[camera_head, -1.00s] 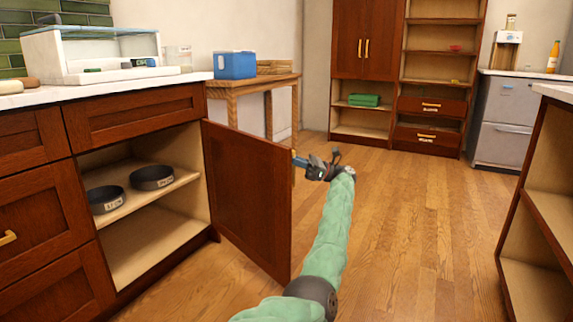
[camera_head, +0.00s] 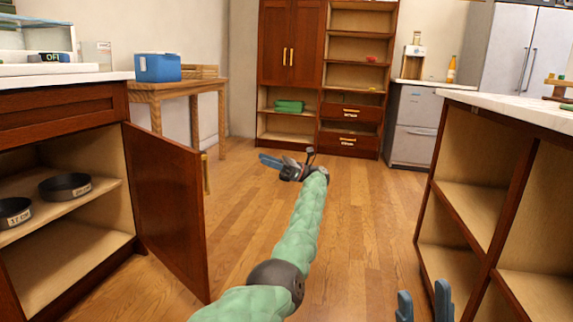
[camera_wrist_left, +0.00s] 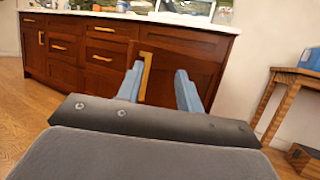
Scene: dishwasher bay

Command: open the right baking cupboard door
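The baking cupboard door (camera_head: 170,205) is dark red-brown wood and stands swung wide open on the left in the head view. Its brass handle (camera_head: 206,174) is on the free edge. In the left wrist view the handle (camera_wrist_left: 147,70) appears between the fingers but beyond them. My left gripper (camera_head: 266,160) is open and empty, to the right of the door and apart from the handle; its blue fingers (camera_wrist_left: 159,69) are spread in the left wrist view. My right gripper (camera_head: 425,302) is at the bottom of the head view, fingers apart, with nothing seen between them.
Inside the open cupboard, dark round pans (camera_head: 65,186) sit on a shelf. A wooden table (camera_head: 178,88) with a blue box (camera_head: 157,67) stands behind the door. An open-shelved island (camera_head: 470,190) is on the right. The wooden floor (camera_head: 350,220) between is clear.

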